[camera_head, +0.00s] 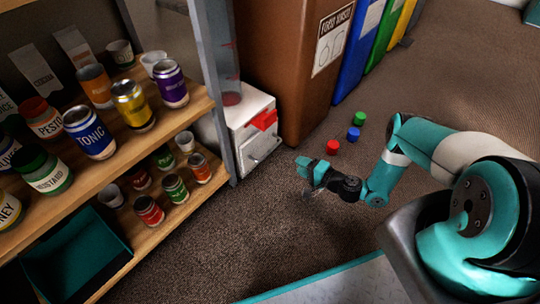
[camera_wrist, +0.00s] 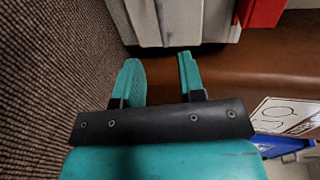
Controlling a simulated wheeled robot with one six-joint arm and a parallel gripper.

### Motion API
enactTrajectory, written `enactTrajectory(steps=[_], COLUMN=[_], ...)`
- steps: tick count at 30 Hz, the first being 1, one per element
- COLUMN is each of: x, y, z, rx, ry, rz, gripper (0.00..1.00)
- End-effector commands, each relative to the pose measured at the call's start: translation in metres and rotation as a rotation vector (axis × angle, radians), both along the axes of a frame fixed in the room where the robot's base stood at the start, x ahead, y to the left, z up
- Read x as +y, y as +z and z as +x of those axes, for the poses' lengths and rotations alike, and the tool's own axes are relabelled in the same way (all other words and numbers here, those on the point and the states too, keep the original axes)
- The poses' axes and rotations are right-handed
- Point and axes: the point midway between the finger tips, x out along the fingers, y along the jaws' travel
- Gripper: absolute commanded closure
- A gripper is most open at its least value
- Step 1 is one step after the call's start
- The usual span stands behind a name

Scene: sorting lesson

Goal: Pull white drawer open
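The white drawer unit (camera_head: 240,135) stands on the floor beside the shelf post in the head view. A red part (camera_head: 264,120) juts from its upper front, and a small grey handle (camera_head: 253,163) sits lower down. The unit's front looks closed. My gripper (camera_head: 304,168) is in front of the unit and to its right, apart from it. In the wrist view, my gripper (camera_wrist: 158,62) is open and empty, its two teal fingers spread. The white unit (camera_wrist: 205,22) with the red part (camera_wrist: 262,12) lies beyond the fingertips at the top edge.
A brown bin (camera_head: 285,65) stands right behind the unit, with blue (camera_head: 357,55) and green (camera_head: 386,38) bins farther right. Red (camera_head: 333,147), blue (camera_head: 353,133) and green (camera_head: 360,118) pieces lie on the carpet. A wooden shelf (camera_head: 190,112) with cans is at left. Carpet in front is clear.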

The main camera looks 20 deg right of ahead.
Motion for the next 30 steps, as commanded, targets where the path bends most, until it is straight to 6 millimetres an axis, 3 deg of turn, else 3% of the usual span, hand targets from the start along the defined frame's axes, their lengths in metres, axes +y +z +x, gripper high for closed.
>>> enactTrajectory(steps=[3, 16, 22, 30], x=[0.016, 0.066, 0.076, 0.079], y=[-0.014, -0.029, -0.032, -0.031], z=[0.022, 0.099, 0.117, 0.121], rx=[-0.003, -0.003, 0.0, 0.001], ry=[0.009, 0.007, 0.004, 0.003], rz=[-0.002, -0.001, 0.0, 0.0], gripper=[0.64, 0.64, 0.64, 0.64])
